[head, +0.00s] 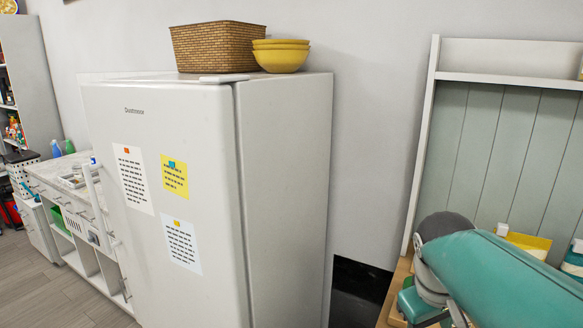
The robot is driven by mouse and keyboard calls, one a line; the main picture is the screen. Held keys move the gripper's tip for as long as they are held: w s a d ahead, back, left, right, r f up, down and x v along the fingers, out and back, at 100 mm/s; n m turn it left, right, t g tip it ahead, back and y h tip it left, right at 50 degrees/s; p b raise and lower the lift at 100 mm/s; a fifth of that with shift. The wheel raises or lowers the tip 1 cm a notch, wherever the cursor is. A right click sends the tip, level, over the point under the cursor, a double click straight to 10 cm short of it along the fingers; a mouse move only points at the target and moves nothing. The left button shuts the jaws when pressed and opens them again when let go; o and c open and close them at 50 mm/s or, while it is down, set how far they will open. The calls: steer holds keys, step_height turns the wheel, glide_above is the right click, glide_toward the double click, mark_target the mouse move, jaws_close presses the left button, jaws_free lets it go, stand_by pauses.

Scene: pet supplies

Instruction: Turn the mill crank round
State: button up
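No mill and no crank can be made out in the head view. A large teal and grey body, which looks like part of my own arm, fills the lower right corner and hides part of the wooden surface there. My gripper cannot be seen, so its place relative to any crank does not show.
A white fridge (190,220) with pinned notes stands at centre left. A wicker basket (215,48) and yellow bowls (281,60) sit on top. A white counter (68,190) is at left, beside open floor (45,290). A white-framed shelf unit (425,140) stands at right.

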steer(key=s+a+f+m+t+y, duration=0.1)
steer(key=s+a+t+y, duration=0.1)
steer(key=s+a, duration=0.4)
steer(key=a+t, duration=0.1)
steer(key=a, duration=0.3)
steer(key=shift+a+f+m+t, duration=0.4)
